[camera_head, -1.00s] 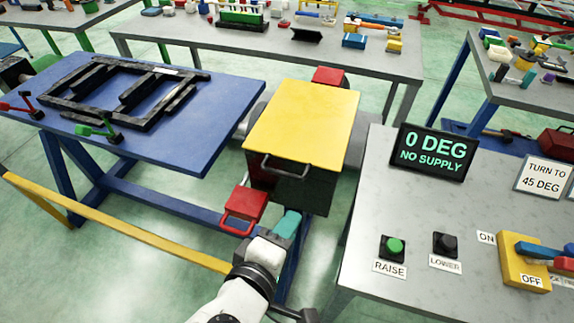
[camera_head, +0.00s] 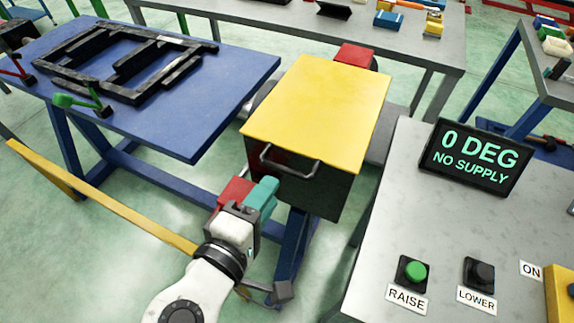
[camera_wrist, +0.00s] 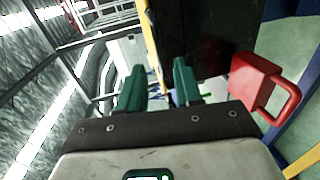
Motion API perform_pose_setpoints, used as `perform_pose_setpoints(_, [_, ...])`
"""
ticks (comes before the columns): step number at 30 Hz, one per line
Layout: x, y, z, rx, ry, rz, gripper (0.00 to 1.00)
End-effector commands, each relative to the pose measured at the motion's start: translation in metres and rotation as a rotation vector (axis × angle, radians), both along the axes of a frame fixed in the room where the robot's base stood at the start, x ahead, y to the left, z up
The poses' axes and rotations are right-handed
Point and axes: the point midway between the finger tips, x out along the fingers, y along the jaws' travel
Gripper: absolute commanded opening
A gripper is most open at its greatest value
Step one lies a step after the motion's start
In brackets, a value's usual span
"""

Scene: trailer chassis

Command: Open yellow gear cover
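The yellow gear cover (camera_head: 320,105) lies flat and closed on top of a dark box (camera_head: 318,196). A dark handle (camera_head: 289,170) sticks out at the front, just below the cover's near edge. My gripper (camera_head: 262,198) is just below and left of this handle, apart from it as far as I can see. In the wrist view my gripper (camera_wrist: 158,88) has its two teal fingers apart, with nothing held between them. The cover's yellow edge (camera_wrist: 151,45) and the dark box (camera_wrist: 210,35) show beyond the fingers. I cannot make out the handle there.
A red part with a loop (camera_wrist: 262,85) is beside the box, partly hidden behind my gripper in the head view. A blue table (camera_head: 200,125) with a black frame stands left. A grey console (camera_head: 400,210) with buttons and a "0 DEG NO SUPPLY" display (camera_head: 476,158) stands right.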

Motion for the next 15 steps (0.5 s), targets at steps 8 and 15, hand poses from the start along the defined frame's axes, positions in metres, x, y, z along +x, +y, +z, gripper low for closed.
perform_pose_setpoints(8, [0.047, -0.018, -0.010, 0.000, 0.001, -0.004, 0.35])
perform_pose_setpoints(15, [0.069, -0.025, -0.015, -0.001, 0.001, -0.002, 0.35])
